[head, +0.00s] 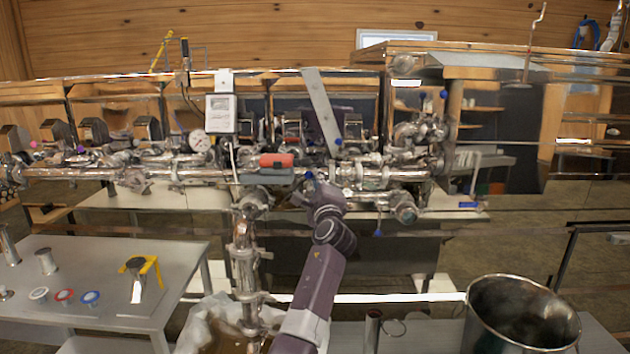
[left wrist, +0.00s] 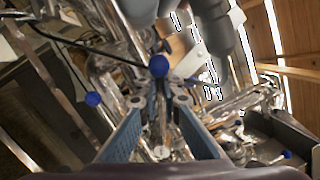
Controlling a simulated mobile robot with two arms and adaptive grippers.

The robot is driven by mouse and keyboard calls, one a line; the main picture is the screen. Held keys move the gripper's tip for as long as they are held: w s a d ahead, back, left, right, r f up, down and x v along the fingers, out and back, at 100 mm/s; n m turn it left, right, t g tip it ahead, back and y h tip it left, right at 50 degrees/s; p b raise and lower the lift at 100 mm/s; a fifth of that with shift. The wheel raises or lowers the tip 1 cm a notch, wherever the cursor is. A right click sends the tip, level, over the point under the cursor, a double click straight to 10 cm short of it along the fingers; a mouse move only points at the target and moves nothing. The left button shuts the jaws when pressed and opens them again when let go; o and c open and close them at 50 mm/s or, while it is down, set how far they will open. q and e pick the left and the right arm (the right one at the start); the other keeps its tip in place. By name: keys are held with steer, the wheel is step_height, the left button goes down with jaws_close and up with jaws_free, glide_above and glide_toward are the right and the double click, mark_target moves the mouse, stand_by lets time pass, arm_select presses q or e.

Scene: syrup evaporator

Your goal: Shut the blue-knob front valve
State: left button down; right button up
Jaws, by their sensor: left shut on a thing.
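The blue-knob front valve's knob (head: 310,176) shows on the front of the steel pipework in the head view, right beside my left gripper (head: 302,194). In the left wrist view a blue knob (left wrist: 158,66) stands just past the fingertips of my left gripper (left wrist: 160,102). The fingers are close together on the lever under this knob, with the knob sticking out beyond them. The fingers partly hide the lever and valve body. My right gripper is in neither view.
Other blue knobs (head: 338,141) (left wrist: 93,99) sit close by. A red and grey item (head: 277,164) lies along the pipe left of the gripper. A steel pot (head: 522,312) stands at lower right. A grey table (head: 110,262) with small parts is at left.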

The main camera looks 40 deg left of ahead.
arm_select(q)
steer(key=w+d+r+m+y+p, duration=0.2)
steer(key=d+m, duration=0.5)
steer(key=m, duration=0.5)
step_height(320, 180, up, 3)
steer(key=shift+w+d+r+t+y+p, duration=0.1)
steer(key=shift+w+d+t+y+p, duration=0.4)
steer(key=shift+w, duration=0.55)
steer(key=shift+a, duration=0.2)
steer(key=c, duration=2.1)
jaws_free()
steer(key=shift+d, duration=0.1)
steer(key=v, duration=1.2)
steer(key=shift+r, duration=0.25)
